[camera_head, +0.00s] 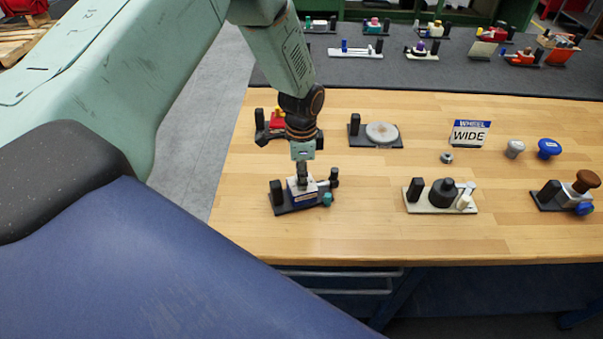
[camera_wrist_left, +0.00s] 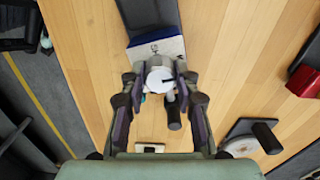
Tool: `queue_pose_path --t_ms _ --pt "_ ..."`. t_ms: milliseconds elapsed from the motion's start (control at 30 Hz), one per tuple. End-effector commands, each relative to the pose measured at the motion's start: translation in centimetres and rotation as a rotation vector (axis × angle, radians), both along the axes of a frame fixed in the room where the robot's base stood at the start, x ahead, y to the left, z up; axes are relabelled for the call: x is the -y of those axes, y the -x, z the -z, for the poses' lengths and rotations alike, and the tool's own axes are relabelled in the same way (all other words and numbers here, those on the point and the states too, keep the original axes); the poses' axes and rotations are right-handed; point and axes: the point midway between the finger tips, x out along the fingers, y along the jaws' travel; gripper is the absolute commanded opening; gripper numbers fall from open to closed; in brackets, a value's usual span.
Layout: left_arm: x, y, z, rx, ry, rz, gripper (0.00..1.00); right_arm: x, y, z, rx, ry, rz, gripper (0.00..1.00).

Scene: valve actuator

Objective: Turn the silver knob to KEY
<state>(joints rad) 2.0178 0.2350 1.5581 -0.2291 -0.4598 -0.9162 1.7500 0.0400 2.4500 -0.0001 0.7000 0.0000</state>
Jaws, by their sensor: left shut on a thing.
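The silver knob (camera_wrist_left: 160,80) shows in the left wrist view as a pale round face with a dark mark toward its right side. It sits at the front of a white and blue block (camera_wrist_left: 158,48) with small dark lettering that I cannot read. In the head view this unit (camera_head: 304,195) stands on a dark base plate near the table's left front, and the gripper hides its knob. My left gripper (camera_wrist_left: 161,88) points down at it, its two fingers shut on the knob from both sides. A black post (camera_wrist_left: 173,116) stands close by the fingers. My right gripper is not in view.
A red unit (camera_head: 277,122) stands just behind my left gripper. The wood in front of the unit is clear.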

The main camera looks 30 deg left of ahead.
Motion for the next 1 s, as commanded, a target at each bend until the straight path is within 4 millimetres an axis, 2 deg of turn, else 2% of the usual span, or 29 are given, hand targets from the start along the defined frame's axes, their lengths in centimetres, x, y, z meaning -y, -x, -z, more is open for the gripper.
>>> queue_pose_path --t_ms 33,300,667,767,1000 --pt "0.0 -0.1 0.0 0.001 0.0 0.0 0.32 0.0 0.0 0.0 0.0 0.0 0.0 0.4" --pt "0.0 0.0 0.0 0.001 0.0 0.001 0.54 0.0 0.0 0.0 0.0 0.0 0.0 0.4" --pt "0.0 -0.1 -0.5 0.001 0.0 0.001 0.54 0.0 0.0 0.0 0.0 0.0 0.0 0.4" --pt "0.0 -0.2 -1.7 0.004 0.001 0.0 0.54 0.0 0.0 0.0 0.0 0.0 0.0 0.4" --pt "0.0 -0.2 -6.7 0.006 0.001 0.001 0.54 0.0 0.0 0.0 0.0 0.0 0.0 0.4"
